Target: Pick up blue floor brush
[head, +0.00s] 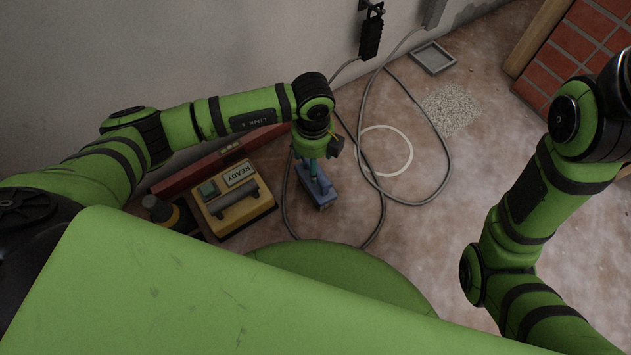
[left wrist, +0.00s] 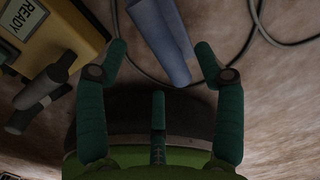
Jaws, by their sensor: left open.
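The blue floor brush (head: 322,194) is on the floor, right of the yellow box. In the head view, my left gripper (head: 313,166) is just above it and hides part of it. In the left wrist view, the blue brush (left wrist: 165,40) is a smooth blue shape running from the top edge to between the fingertips. My left gripper (left wrist: 162,50) is open, one finger on either side of the brush. I cannot tell whether a finger touches it. My right arm is at the right of the head view, but its gripper is out of the picture.
A yellow box marked READY (head: 240,202) stands left of the brush. A red beam (head: 215,162) lies behind it. A grey cable (head: 442,180) loops around the brush area and a white ring (head: 408,160). A grey tray (head: 433,57) lies farther back. Floor on the right is open.

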